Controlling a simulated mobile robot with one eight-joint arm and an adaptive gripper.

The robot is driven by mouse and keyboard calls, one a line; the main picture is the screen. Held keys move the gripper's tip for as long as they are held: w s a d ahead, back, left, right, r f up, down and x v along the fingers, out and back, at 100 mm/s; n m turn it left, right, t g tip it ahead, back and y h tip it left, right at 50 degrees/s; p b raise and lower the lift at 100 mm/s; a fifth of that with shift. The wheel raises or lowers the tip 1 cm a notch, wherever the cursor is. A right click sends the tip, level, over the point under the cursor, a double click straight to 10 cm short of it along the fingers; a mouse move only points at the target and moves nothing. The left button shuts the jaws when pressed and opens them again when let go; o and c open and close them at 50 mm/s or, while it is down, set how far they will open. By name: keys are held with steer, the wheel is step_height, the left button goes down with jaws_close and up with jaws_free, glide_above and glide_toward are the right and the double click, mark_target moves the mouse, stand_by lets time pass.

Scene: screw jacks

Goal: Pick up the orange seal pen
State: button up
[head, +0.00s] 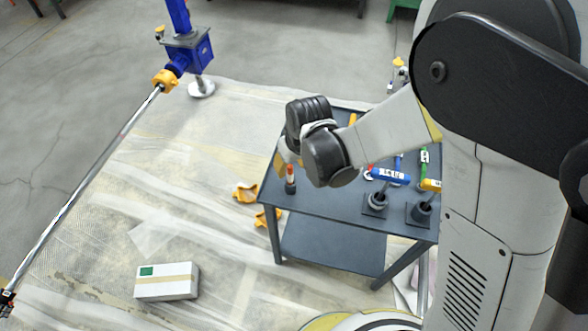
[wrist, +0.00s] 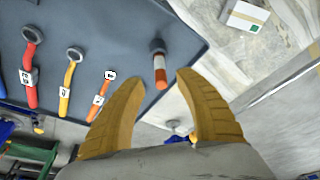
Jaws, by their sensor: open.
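The orange seal pen (wrist: 160,72) has an orange and white body and a grey end in a dark round holder at the table's edge. In the head view the pen (head: 290,181) stands upright near the left corner of the table. My gripper (wrist: 160,82) is open, with its two tan fingers spread on either side of the pen's line. The pen's orange end is between the fingertips, with a gap on each side. In the head view my wrist hides most of the gripper; only a bit of tan finger shows beside the pen.
The dark table (head: 330,205) also bears a blue-handled tool (head: 390,175) and tagged tools, red (wrist: 31,75) and yellow (wrist: 68,85). A white box (head: 167,281) lies on the sheeted floor. A blue screw jack (head: 188,50) with a long rod stands at the back left.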

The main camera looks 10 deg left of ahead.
mark_target(288, 175)
steer(key=b+x, duration=0.3)
steer(key=x, duration=0.4)
steer(key=shift+r, duration=0.2)
jaws_close()
